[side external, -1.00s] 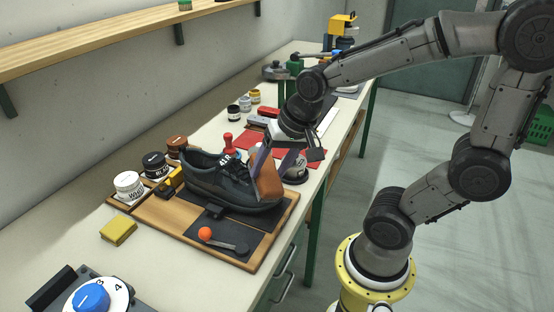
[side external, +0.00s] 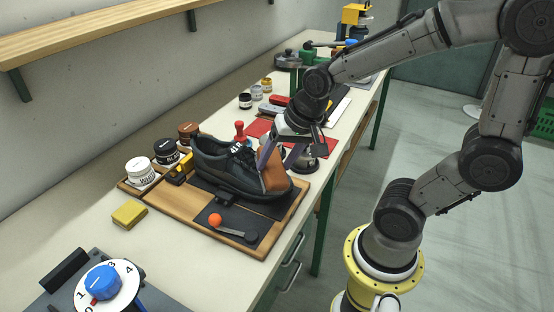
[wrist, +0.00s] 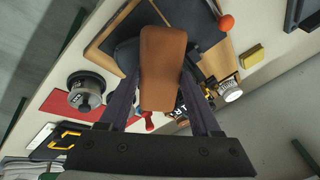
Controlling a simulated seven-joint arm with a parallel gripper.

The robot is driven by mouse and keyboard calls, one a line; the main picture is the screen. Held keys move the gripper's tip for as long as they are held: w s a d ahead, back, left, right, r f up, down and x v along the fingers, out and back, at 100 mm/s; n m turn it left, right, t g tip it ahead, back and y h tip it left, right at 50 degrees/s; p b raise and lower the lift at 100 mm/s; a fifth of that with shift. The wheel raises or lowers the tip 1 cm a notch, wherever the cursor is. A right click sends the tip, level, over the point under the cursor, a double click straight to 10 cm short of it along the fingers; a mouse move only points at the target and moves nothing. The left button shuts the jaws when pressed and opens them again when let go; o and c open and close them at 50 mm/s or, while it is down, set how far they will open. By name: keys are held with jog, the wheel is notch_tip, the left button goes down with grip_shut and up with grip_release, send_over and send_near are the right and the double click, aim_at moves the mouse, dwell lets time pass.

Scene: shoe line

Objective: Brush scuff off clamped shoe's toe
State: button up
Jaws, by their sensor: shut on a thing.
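The black shoe (side external: 225,165) sits on the wooden board (side external: 180,205) with its toe toward the right. A dark clamp piece (side external: 227,197) is at its near side. My gripper (side external: 274,168) is shut on a brown brush (side external: 275,181), which is over the toe end of the shoe. The brush (wrist: 162,62) fills the space between my purple fingers in the wrist view and covers much of the shoe there. I cannot tell whether its underside touches the leather. The scuff is hidden or too small to see.
A lever with an orange knob (side external: 215,219) is at the board's front. Polish jars (side external: 141,171) and a yellow sponge (side external: 129,214) are to the left. A dial (side external: 103,283) stands in the foreground. A round metal-topped item (side external: 306,162) is close behind my gripper.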

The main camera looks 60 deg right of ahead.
jog(key=shift+x, duration=0.85)
jog(key=shift+d+r, duration=0.15)
jog(key=shift+d, duration=1.85)
jog(key=shift+a+f, duration=0.2)
jog(key=shift+a, duration=0.85)
jog(key=shift+a+f, duration=0.2)
jog(key=shift+a, duration=0.8)
jog(key=shift+v, duration=2.35)
jog(key=shift+s+d+r, duration=0.1)
jog(key=shift+s+r, duration=0.05)
jog(key=shift+r, duration=0.55)
